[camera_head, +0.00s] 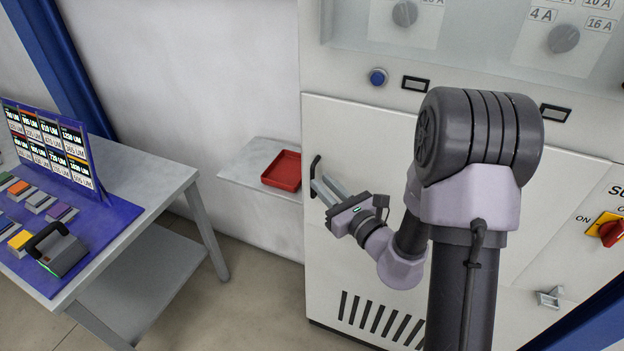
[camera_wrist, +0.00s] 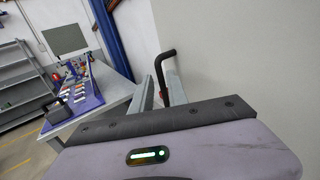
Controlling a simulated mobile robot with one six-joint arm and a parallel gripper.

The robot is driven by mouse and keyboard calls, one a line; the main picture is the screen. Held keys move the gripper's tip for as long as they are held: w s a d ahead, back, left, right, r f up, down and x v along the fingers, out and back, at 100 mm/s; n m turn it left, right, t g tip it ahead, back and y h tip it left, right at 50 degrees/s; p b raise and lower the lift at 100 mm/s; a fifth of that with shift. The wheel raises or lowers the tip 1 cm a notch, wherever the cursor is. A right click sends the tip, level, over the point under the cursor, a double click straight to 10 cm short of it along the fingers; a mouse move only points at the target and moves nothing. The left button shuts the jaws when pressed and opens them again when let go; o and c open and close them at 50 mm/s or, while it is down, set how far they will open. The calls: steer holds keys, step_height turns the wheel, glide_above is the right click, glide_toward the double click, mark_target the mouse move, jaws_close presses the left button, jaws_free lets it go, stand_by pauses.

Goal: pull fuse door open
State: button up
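The fuse door (camera_head: 375,135) is the pale grey lower panel of the cabinet and looks flush with the frame. Its black handle (camera_head: 315,166) is an upright bar near the door's left edge. My gripper (camera_head: 321,190) reaches the handle from the right, its two fingers pointing at it. In the wrist view the handle (camera_wrist: 160,74), with a reddish end, shows between the two fingertips of my gripper (camera_wrist: 161,88). The fingers are apart with gaps beside the bar. I cannot tell whether either finger touches it.
A red tray (camera_head: 283,170) sits on a grey shelf (camera_head: 240,165) left of the door. A table (camera_head: 165,187) with a blue board and coloured blocks stands at left. A red switch (camera_head: 611,233) and a small bracket (camera_head: 549,297) are on the cabinet's right. Floor between is clear.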

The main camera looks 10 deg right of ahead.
mark_target(314, 175)
steer(key=x, duration=0.5)
steer(key=shift+w+a, duration=0.1)
steer(key=shift+w, duration=0.05)
steer(key=shift+c, duration=0.4)
jaws_close()
stand_by(0.8)
